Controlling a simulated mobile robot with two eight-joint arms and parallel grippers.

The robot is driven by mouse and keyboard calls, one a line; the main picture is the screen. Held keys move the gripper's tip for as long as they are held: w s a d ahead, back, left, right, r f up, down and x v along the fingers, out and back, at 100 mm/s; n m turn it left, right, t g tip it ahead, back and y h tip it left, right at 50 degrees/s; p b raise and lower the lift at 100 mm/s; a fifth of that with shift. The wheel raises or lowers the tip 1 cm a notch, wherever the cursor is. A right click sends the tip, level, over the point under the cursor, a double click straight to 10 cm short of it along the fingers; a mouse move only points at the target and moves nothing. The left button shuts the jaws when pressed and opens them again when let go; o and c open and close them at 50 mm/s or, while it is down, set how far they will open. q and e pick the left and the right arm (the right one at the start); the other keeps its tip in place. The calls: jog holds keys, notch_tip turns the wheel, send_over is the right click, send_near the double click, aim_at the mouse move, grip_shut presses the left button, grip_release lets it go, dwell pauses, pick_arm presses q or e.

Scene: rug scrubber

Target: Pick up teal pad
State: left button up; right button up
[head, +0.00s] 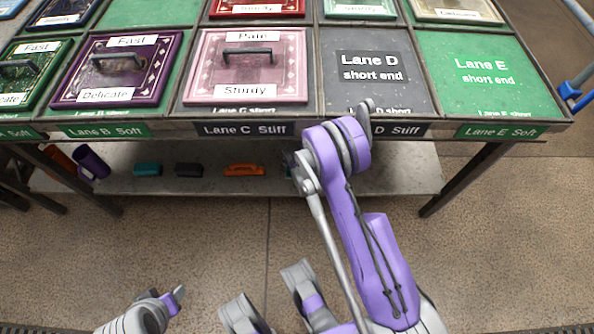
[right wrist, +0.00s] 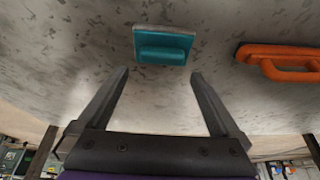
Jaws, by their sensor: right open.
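A teal pad (right wrist: 163,47) with a grey edge and a raised grip lies on the grey lower shelf in the right wrist view. My right gripper (right wrist: 160,73) is open and empty, its fingertips just short of the pad and spread to either side of its line. In the head view my right arm reaches down to the shelf and hides most of this spot. Another teal piece (head: 147,169) lies further left on the shelf. Grey and purple parts of mine show at the bottom left of the head view; the left gripper's jaws are unclear.
An orange handled tool (right wrist: 278,60) lies beside the pad; it also shows on the shelf (head: 243,169) in the head view. A dark block (head: 189,170) and a purple cup (head: 91,162) lie further left. The table above, with framed panels, overhangs the shelf.

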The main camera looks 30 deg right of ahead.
jog(key=shift+a+b+x, duration=0.15)
jog(key=shift+b+x, duration=0.35)
jog(key=shift+x, duration=0.9)
jog(key=shift+a+b+x, duration=0.1)
jog(key=shift+b+x, duration=0.35)
jog(key=shift+x, duration=0.95)
jog(key=shift+s, duration=0.1)
jog(key=c, duration=1.1)
